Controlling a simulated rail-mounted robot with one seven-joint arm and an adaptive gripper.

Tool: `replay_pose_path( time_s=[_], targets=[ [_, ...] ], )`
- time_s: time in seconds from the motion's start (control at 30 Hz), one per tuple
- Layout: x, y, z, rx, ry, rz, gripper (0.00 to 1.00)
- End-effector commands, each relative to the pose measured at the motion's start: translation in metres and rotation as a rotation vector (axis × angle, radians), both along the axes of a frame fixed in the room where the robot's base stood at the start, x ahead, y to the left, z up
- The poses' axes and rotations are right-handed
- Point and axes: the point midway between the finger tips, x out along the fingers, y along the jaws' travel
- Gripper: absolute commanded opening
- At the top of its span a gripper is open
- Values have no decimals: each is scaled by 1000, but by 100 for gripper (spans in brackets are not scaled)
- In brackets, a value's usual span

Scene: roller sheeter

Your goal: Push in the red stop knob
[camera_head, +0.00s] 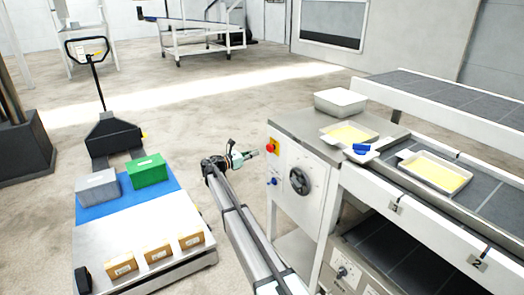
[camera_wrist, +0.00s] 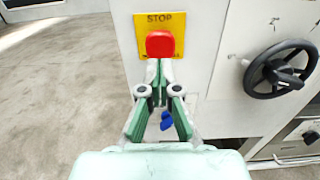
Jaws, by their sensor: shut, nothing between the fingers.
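The red stop knob (camera_wrist: 160,43) sits on a yellow plate marked STOP (camera_wrist: 178,20) on the white machine panel. In the head view the red knob (camera_head: 270,147) is on the panel's left side, facing my arm. My gripper (camera_wrist: 160,68) is shut with nothing between its fingers, and in the wrist view its tips lie just below the red knob and seem to overlap its lower edge. I cannot tell whether they touch it. In the head view my gripper (camera_head: 254,153) points at the panel from the left.
A black handwheel (camera_wrist: 281,70) is right of the knob, and a small blue knob (camera_wrist: 166,120) is below it. White trays (camera_head: 434,171) stand on the sheeter's top. A pallet truck (camera_head: 113,135) and a loaded platform (camera_head: 145,235) are left of my arm.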

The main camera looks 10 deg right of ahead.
Motion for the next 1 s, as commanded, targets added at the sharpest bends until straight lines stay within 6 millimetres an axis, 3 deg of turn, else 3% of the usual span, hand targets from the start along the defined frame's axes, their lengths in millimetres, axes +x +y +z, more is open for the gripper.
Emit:
replay_pose_path(
  time_s=[0.2,0.4,1.0],
  targets=[
    [-20,44,-3,1,0,1,0],
    [-31,68,-2,1,0,0,0],
    [-34,77,-2,10,-17,0,0]
  ],
)
